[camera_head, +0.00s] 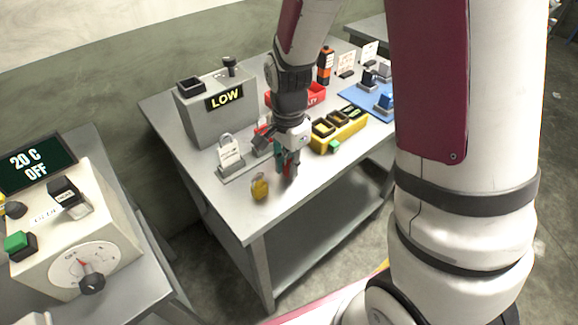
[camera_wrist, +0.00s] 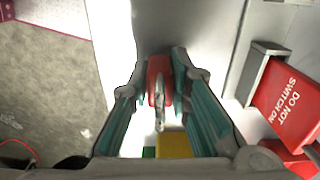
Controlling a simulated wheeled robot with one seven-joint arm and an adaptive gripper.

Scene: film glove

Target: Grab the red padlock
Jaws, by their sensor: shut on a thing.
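The red padlock (camera_wrist: 160,72) is between the two teal-lined fingers of my gripper (camera_wrist: 160,95) in the wrist view, with its metal shackle pointing toward the camera. The fingers touch it on both sides, so my gripper is shut on it. In the head view my gripper (camera_head: 287,165) is low over the front part of the grey table (camera_head: 220,205), and a bit of red shows at its fingertips. Most of the padlock is hidden there by the fingers. I cannot tell whether it touches the table.
A yellow padlock (camera_head: 260,187) lies left of my gripper near the table edge. A tag stand (camera_head: 231,160) is further left. A yellow bin (camera_head: 352,136) with a green item stands right. A grey "LOW" box (camera_head: 200,118) and a red tray (camera_head: 314,93) stand behind.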

